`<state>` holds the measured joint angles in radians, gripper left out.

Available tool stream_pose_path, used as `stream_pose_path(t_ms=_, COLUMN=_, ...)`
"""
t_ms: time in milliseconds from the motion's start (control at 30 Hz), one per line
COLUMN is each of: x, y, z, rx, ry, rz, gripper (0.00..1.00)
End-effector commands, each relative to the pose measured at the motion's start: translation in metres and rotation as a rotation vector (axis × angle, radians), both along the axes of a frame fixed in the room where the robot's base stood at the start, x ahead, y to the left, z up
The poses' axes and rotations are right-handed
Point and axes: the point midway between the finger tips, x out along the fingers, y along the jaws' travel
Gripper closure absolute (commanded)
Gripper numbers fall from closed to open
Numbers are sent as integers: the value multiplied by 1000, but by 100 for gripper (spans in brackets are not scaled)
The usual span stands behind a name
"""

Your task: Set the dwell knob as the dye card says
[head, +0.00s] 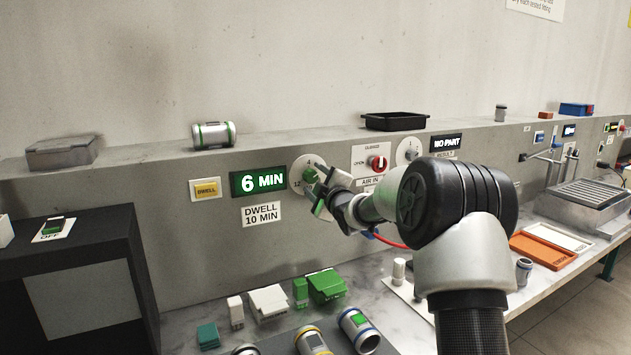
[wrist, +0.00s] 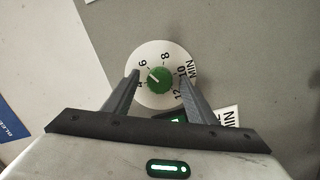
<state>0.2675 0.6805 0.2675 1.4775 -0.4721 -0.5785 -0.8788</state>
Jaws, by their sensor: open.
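The green dwell knob (wrist: 159,80) sits on a round white dial marked 4, 6, 8, 10, 12 and MIN. Its pale pointer line aims near the 6. My gripper (wrist: 158,77) is open, with its two fingers on either side of the knob; whether they touch it I cannot tell. In the head view my gripper (head: 322,190) is at the panel and partly covers the knob (head: 310,175). A green display (head: 258,181) left of the dial reads 6 MIN. A white card (head: 262,214) below it reads DWELL 10 MIN.
A yellow DWELL label (head: 206,190) is left of the display. A red knob (head: 377,163) and another white dial (head: 408,151) are to the right on the same panel. A black tray (head: 395,121) is on the ledge.

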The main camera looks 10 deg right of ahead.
Motion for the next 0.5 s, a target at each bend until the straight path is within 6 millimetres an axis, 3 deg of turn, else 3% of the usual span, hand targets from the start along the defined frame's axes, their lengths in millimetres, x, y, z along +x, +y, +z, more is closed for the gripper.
stream_pose_path(t_ms=133, x=0, y=0, z=0, rx=0, ry=0, rz=0, gripper=48)
stream_pose_path(t_ms=400, x=0, y=0, z=0, rx=0, ry=0, rz=0, gripper=90)
stream_pose_path(t_ms=500, x=0, y=0, z=0, rx=2, ry=0, rz=0, gripper=90)
